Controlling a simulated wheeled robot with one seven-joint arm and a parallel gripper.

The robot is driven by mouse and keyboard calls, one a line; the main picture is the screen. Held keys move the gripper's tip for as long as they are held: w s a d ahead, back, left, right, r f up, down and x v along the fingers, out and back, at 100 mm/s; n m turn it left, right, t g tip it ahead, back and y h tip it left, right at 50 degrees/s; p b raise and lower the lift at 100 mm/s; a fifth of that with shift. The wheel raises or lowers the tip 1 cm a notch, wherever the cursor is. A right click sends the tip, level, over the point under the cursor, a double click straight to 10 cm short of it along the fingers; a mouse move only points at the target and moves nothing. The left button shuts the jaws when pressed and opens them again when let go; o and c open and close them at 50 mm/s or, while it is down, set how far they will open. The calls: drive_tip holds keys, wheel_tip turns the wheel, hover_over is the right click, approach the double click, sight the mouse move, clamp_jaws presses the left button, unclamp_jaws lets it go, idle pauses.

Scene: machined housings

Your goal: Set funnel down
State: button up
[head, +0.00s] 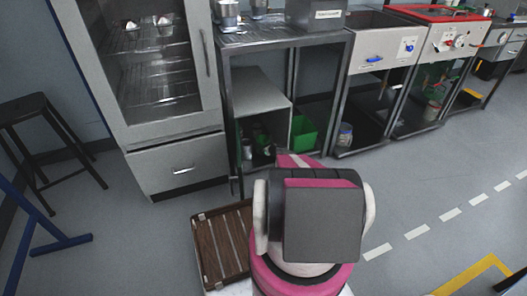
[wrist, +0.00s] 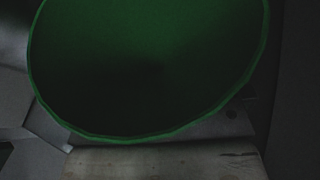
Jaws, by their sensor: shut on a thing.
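The green funnel (wrist: 150,70) fills most of the wrist view, its wide round mouth facing the camera and its rim close to the lens. The inside is dark, and its spout is hidden. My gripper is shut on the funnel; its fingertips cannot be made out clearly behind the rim. In the head view my own arm covers the gripper, and I cannot clearly pick out the funnel there.
A metal table (head: 285,38) with a lower shelf stands ahead, with a green bin (head: 303,132) and small containers underneath. A glass-door cabinet (head: 150,75) stands left of it, a dark stool (head: 45,140) farther left. Workbenches line the right.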

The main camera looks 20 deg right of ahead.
drive_tip(key=shift+f, duration=0.95)
drive_tip(key=shift+f, duration=0.15)
drive_tip(key=o, duration=0.5)
drive_tip(key=shift+r, duration=0.2)
drive_tip(key=v, duration=1.2)
